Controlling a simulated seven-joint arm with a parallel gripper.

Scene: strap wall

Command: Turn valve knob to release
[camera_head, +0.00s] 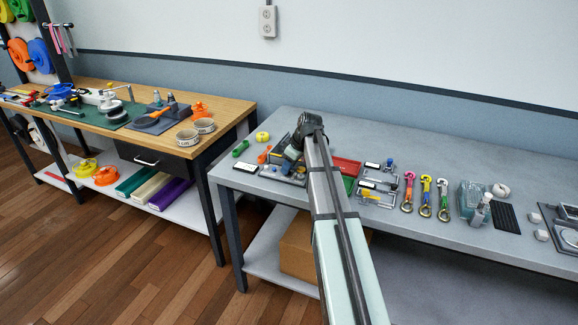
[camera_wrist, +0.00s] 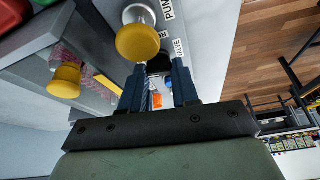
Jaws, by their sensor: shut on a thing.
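My gripper (camera_wrist: 157,74) has its two blue-grey fingers on either side of a small dark knob (camera_wrist: 160,63) in the wrist view. It is shut on this knob, which the fingers and a yellow knob partly hide. The yellow knob (camera_wrist: 138,42) on a pale stem stands just beyond the fingers, and a second yellow knob (camera_wrist: 65,80) stands to the left. A light panel (camera_wrist: 205,25) with black lettering, partly cut off, lies beside them. In the head view my gripper (camera_head: 292,155) reaches down at a device (camera_head: 284,171) on the grey bench; my arm hides part of it.
The grey bench (camera_head: 440,167) holds red and green trays, several coloured straps (camera_head: 426,195) and small fittings right of my arm. A green dumbbell-shaped piece (camera_head: 240,148) and a yellow ring (camera_head: 262,136) lie to the left. A wooden bench (camera_head: 232,105) stands farther left, across a gap.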

